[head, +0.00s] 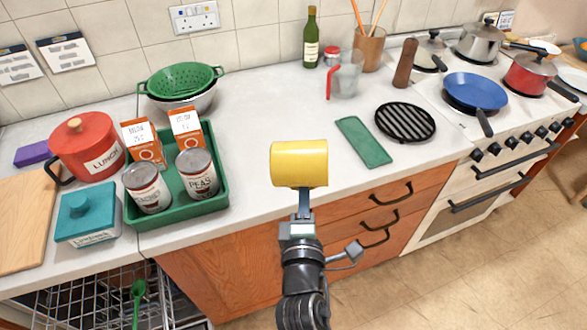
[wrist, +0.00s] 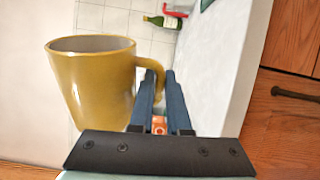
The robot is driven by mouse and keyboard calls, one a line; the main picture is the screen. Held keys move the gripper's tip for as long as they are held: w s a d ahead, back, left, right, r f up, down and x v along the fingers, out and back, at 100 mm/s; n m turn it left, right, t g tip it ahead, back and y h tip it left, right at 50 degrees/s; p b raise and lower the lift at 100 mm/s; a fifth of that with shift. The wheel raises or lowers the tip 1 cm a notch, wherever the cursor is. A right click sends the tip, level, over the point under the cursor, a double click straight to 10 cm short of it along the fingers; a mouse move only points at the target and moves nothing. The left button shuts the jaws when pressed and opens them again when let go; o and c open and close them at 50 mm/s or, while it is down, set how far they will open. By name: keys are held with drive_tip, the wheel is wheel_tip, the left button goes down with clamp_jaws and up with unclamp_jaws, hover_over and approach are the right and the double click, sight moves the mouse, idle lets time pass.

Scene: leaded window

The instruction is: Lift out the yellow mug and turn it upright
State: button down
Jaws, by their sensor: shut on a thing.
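The yellow mug (head: 299,163) is held in the air in front of the counter's front edge in the head view. It lies on its side, with its axis running left to right. In the wrist view the mug (wrist: 95,88) is at the left with its open rim at the picture's top. The bottle lies sideways in that picture, so the mug's mouth faces sideways. My gripper (head: 304,192) is below the mug. In the wrist view my gripper (wrist: 158,92) is shut on the mug's handle, which runs between the two fingers.
A dishwasher rack (head: 95,305) with a green utensil stands open at lower left. A green tray (head: 222,202) with cans and cartons is left of the mug. A green mat (head: 363,142) and a black trivet (head: 405,122) lie right. The counter's middle (head: 260,105) is clear.

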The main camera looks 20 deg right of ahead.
drive_tip(key=n+p, duration=0.1)
drive_tip(key=d+r+n+p, duration=0.1)
drive_tip(key=n+p, duration=0.1)
drive_tip(key=d+r+n+p, duration=0.1)
drive_tip(key=n, duration=0.1)
drive_tip(key=shift+s+d+p, duration=0.15)
drive_tip(key=shift+s+p, duration=0.2)
drive_tip(key=shift+s, duration=0.05)
drive_tip(key=d+r+n+p, duration=0.1)
drive_tip(key=n+p, duration=0.1)
drive_tip(key=n, duration=0.2)
drive_tip(key=d+r+n+p, duration=0.1)
drive_tip(key=r+n, duration=0.1)
drive_tip(key=n, duration=0.2)
drive_tip(key=s+d+r+n+p, duration=0.1)
drive_tip(key=r+n+p, duration=0.1)
drive_tip(key=n, duration=0.2)
drive_tip(key=shift+p, duration=0.3)
drive_tip(key=shift+a, duration=0.1)
